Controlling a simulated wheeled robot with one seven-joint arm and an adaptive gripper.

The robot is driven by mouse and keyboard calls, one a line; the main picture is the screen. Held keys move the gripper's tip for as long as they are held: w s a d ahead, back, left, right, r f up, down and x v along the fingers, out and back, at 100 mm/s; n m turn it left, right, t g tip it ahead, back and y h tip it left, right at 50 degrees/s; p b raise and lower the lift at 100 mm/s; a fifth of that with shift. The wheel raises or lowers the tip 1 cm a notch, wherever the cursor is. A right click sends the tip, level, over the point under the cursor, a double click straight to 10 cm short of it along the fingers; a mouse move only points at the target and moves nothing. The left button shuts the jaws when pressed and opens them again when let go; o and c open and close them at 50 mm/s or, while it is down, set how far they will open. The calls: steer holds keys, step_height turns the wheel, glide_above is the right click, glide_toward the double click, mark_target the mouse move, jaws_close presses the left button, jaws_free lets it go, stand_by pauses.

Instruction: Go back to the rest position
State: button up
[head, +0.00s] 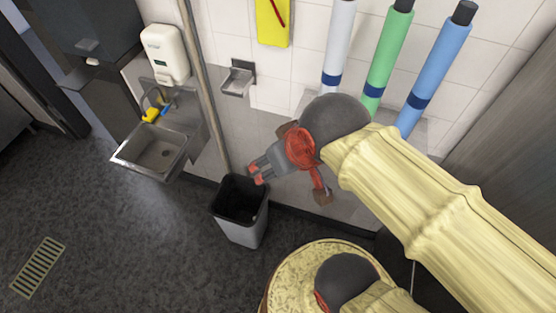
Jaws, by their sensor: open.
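My gripper (262,172) is at the end of my arm in the middle of the head view. It has grey and red fingers and is open, with nothing visible between them. It appears just above and to the right of the rim of a grey bin (240,225) on the floor. From this view I cannot tell the exact height of the fingers over the bin. My arm comes in from the lower right and hides part of the wall behind it.
A steel sink (160,153) is on the wall at left, under a soap dispenser (166,53). A pipe (205,85) runs down the wall. White, green (388,60) and blue rolls stand behind my arm. Dark floor (120,240) is clear at lower left.

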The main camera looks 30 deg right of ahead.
step_height(320, 180, down, 20)
steer(key=b, duration=1.9)
steer(key=shift+r, duration=0.25)
